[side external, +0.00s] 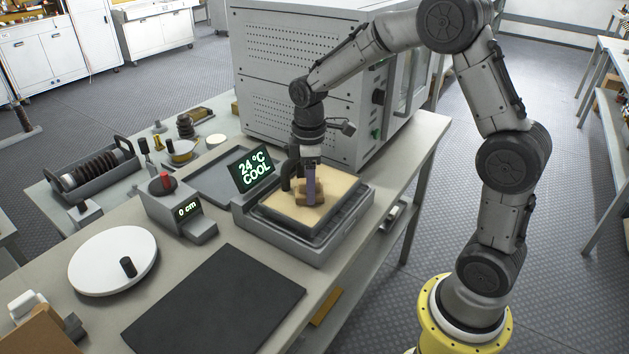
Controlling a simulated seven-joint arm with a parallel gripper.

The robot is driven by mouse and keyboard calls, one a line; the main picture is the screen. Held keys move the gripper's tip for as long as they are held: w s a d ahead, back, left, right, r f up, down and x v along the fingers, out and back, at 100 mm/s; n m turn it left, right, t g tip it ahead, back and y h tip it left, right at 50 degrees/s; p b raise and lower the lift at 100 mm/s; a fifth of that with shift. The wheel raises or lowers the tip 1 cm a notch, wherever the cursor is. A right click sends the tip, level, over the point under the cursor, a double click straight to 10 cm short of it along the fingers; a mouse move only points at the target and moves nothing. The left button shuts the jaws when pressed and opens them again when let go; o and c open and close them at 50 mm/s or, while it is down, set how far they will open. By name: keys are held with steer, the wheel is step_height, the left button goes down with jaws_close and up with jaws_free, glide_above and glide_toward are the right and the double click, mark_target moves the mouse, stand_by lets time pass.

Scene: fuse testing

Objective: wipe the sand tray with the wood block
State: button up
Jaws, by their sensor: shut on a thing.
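The sand tray (272,209) is a shallow square tray of tan sand in a dark frame, set on a grey base at the right part of the bench. My gripper (311,188) points down over the tray and is shut on the wood block (311,198), a small brown piece. The block is at the sand surface, right of the tray's middle. My fingers hide part of the block, and I cannot tell whether its underside touches the sand.
A display reading "24 °C COOL" (251,168) stands at the tray's back left. A large grey oven (290,90) stands behind.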

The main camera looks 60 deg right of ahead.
steer(key=shift+a, duration=0.85)
steer(key=shift+d+r, duration=0.1)
steer(key=shift+r, duration=4.05)
